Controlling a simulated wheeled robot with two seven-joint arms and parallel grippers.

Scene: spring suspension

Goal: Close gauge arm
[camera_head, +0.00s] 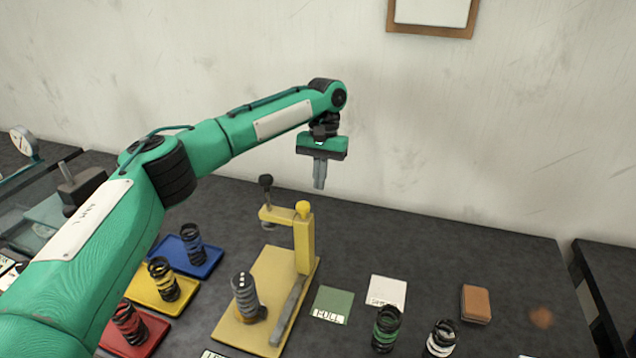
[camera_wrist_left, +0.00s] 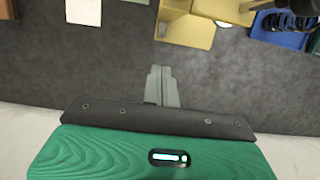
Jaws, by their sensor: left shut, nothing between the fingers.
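The yellow gauge (camera_head: 304,245) stands on a flat yellow base (camera_head: 272,272), with an upright post and a yellow knob on top. Its gauge arm (camera_head: 277,214) reaches left from the post and carries a black-knobbed spindle (camera_head: 266,183). A dark coil spring (camera_head: 245,297) stands on the base, in front and left of the arm. A grey bar lies along the base's right side. My left gripper (camera_head: 319,183) is shut, empty and pointing down, above and behind the post. In the left wrist view its fingers (camera_wrist_left: 160,72) are together, apart from the yellow gauge parts (camera_wrist_left: 186,30).
Blue (camera_head: 205,262), yellow (camera_head: 150,290) and red (camera_head: 150,335) trays with springs lie to the left. A green card (camera_head: 332,304), a white card (camera_head: 387,291), two springs and a brown block (camera_head: 476,303) lie to the right. The back of the table is clear.

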